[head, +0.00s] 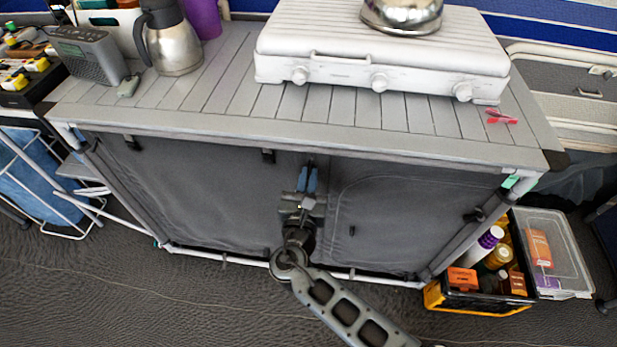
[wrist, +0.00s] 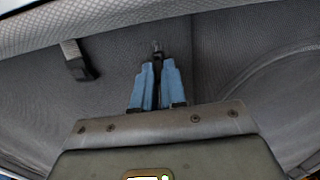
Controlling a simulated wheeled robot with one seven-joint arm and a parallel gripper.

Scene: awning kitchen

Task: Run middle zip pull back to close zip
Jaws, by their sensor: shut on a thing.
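The grey fabric cupboard front (head: 200,195) hangs under the slatted counter, with a vertical seam near its middle and a curved seam on the right panel. My gripper (head: 307,178) is at the upper middle of this front, close below the counter edge. In the wrist view its blue fingers (wrist: 154,82) are shut on the small dark middle zip pull (wrist: 156,47), whose top shows just past the fingertips. The fingers hide the lower part of the pull. The zip teeth are too small to make out.
The counter edge (head: 300,143) overhangs just above my gripper. Dark straps (wrist: 76,60) hang from it. A white stove (head: 340,70) and a steel jug (head: 172,45) stand on top. A crate of bottles (head: 480,290) sits on the floor at right. The floor in front is mostly clear.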

